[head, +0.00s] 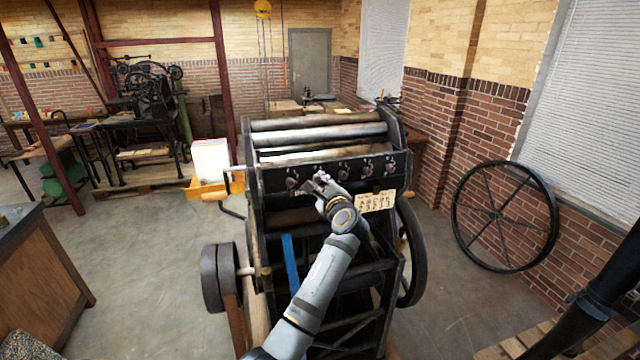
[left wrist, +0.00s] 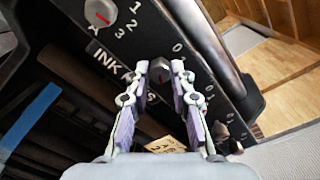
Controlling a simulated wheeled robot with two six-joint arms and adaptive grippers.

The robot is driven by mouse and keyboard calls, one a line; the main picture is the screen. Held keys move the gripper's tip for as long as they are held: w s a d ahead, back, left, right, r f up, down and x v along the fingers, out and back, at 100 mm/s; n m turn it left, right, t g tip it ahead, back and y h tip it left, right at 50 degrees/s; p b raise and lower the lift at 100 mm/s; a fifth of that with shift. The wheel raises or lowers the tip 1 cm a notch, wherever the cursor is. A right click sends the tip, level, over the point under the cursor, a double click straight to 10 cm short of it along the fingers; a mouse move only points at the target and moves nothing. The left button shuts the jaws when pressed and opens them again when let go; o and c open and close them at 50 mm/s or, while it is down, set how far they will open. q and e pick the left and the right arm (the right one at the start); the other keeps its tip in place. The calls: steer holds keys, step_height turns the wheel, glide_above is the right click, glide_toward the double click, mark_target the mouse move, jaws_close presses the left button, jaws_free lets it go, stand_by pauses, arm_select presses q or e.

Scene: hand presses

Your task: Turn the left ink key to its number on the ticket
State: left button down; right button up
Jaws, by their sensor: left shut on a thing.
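A row of small round ink keys runs along the dark panel (head: 272,184) of the press. The leftmost key (head: 292,183), marked A, shows in the left wrist view (left wrist: 100,12) with a red pointer and numbers 1, 2, 3 beside it. My left gripper (head: 319,180) is at the second key from the left, not the leftmost.
Rollers (head: 318,135) lie above the panel. A large spoked wheel (head: 505,216) leans on the brick wall at right. A yellow tray (head: 207,190) with white paper is at the press's left. Clear floor (head: 150,260) lies to the left.

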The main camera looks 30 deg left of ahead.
arm_select(q)
steer(key=c, duration=1.1)
jaws_free()
steer(key=shift+c, duration=0.2)
steer(key=v, duration=0.7)
steer(key=shift+s+d, duration=0.2)
steer(key=shift+d, duration=0.1)
steer(key=shift+a+f, duration=0.1)
steer(key=shift+f, duration=0.05)
